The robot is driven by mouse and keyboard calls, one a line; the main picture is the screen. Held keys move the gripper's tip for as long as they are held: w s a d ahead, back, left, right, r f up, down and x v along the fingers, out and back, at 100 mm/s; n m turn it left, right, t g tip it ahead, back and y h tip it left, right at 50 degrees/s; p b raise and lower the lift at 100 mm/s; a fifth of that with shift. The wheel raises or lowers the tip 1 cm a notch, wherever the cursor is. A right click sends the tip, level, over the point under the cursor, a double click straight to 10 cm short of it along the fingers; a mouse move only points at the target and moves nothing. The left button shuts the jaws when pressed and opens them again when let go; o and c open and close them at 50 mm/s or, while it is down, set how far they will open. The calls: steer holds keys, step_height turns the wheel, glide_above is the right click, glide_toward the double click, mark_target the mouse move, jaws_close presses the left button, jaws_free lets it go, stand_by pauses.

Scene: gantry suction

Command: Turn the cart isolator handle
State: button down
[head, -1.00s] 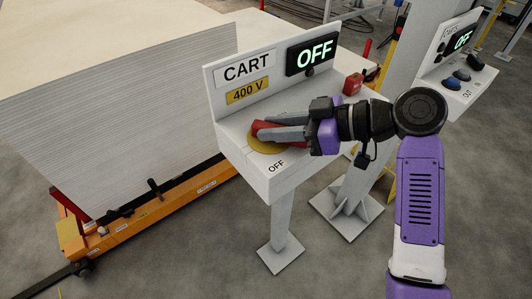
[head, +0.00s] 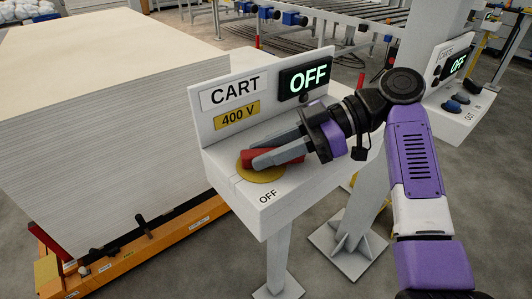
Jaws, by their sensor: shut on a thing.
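The cart isolator is a white pedestal box (head: 290,200) with a "CART" sign (head: 235,91), a yellow "400 V" label (head: 237,115) and a screen (head: 304,77) reading "OFF" in green. On its sloped top is a red handle (head: 247,158) on a yellow round plate (head: 262,174), with "OFF" printed in front. My gripper (head: 262,153) is shut on the red handle, its two grey fingers on either side of it. The fingers hide part of the handle. The handle points left and slightly toward the front.
A large stack of pale boards (head: 110,130) on an orange cart (head: 150,249) stands close on the left. A second control panel (head: 455,105), also showing "OFF", is at the right beside a grey post. A roller conveyor (head: 345,22) runs behind. Grey floor is open in front.

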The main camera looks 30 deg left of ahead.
steer(key=c, duration=1.2)
jaws_free()
steer(key=v, duration=0.8)
